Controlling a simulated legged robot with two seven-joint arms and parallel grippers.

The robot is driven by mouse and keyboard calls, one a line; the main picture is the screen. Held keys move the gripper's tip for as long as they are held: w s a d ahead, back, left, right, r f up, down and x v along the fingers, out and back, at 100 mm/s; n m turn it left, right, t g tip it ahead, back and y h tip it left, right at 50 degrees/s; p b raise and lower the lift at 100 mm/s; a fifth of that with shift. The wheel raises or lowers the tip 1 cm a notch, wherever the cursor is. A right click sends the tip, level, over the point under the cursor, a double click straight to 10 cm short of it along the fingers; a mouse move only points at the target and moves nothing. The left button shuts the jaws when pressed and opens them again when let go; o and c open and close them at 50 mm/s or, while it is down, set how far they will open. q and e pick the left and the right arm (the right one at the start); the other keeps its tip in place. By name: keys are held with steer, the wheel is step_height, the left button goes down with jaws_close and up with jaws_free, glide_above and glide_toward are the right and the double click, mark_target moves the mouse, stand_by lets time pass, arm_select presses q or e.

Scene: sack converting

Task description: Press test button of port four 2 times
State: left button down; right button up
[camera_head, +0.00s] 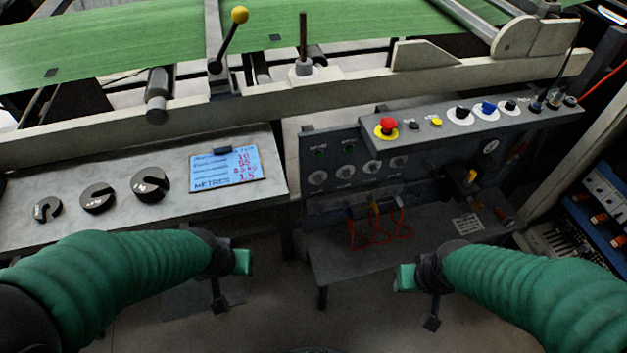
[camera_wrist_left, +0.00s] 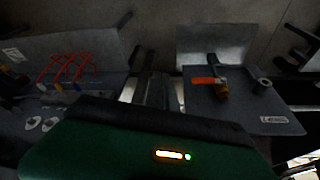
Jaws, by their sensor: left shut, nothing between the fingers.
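A dark grey port panel (camera_head: 345,165) stands right of centre in the head view, with rows of round fittings. Red looped cables (camera_head: 378,226) hang from its lower part and also show in the left wrist view (camera_wrist_left: 68,68). I cannot read any port number or tell which button is port four's test button. My left gripper (camera_head: 218,293) is shut and empty, left of the panel and apart from it. My right gripper (camera_head: 432,314) is below the panel, apart from it; its fingers are too small and dark to judge.
A control strip above the panel carries a red mushroom button (camera_head: 388,126) and several other buttons. A blue rack (camera_head: 600,205) stands far right. Floor shows between my arms.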

mark_target(319, 155)
arm_select(q)
step_height(319, 155, down, 6)
steer(key=w+d+t+b, duration=0.1)
steer(key=w+d+b, duration=0.1)
steer(key=w+b, duration=0.1)
steer(key=w+d+n+t+h+b, duration=0.1)
steer(key=w+d+t+h+b, duration=0.15)
steer(key=w+d+t, duration=0.4)
steer(key=w+d+r+n+t+h, duration=0.3)
steer(key=w+d+r+t+h, duration=0.2)
steer(key=d+r, duration=0.6)
steer(key=shift+w+d+r+h+b, duration=0.4)
steer(key=shift+w+r+h, duration=0.15)
steer(key=shift+w, duration=0.25)
arm_select(e)
steer(key=s+x, duration=0.2)
steer(key=x, duration=0.7)
steer(key=shift+d+f, duration=0.25)
steer(key=shift+f, duration=0.15)
arm_select(q)
steer(key=shift+a, duration=0.1)
steer(key=w+a, duration=0.2)
steer(key=w, duration=0.6)
steer(key=shift+w+a, duration=0.2)
steer(key=shift+a, duration=0.1)
